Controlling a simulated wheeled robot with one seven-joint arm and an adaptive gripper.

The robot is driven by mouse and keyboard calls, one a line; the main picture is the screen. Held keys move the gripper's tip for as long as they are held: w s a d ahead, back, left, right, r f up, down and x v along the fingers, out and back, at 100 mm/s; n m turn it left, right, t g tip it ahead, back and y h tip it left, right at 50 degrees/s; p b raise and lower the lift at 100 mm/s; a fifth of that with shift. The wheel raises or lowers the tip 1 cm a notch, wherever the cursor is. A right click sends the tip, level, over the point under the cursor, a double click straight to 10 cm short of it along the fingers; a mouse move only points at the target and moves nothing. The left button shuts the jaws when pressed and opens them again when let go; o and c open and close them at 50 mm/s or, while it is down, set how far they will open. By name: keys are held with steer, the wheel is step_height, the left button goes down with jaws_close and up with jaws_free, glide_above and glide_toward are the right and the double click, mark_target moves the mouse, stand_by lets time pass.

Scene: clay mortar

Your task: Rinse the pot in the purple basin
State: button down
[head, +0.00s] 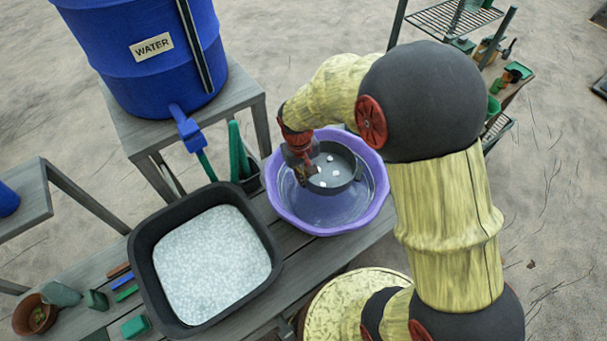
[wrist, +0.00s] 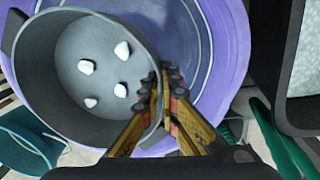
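The pot (head: 345,186) is dark grey and round, with several small white lumps on its inner bottom. It is over or inside the purple basin (head: 374,208), toward the basin's far side; I cannot tell whether it touches the basin floor. My gripper (head: 305,178) is at the pot's left wall in the head view. In the wrist view my gripper (wrist: 163,95) has its fingers closed on the rim of the pot (wrist: 70,45), which appears slightly tilted. The purple basin (wrist: 232,45) curves around the pot there and looks to hold clear liquid.
A black tub (head: 150,270) of white pebbles stands left of the basin on the grey bench. A blue water barrel (head: 140,75) with a tap (head: 187,130) stands behind on a raised stand. Green-handled tools (head: 237,150) stand in a holder by the basin. Shelves (head: 455,18) are at the far right.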

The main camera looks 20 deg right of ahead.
steer(key=shift+f+b, duration=4.25)
steer(key=shift+f, duration=1.7)
steer(key=shift+f, duration=0.15)
steer(key=shift+f, duration=0.35)
steer(key=shift+f, duration=0.1)
steer(key=shift+r, duration=0.2)
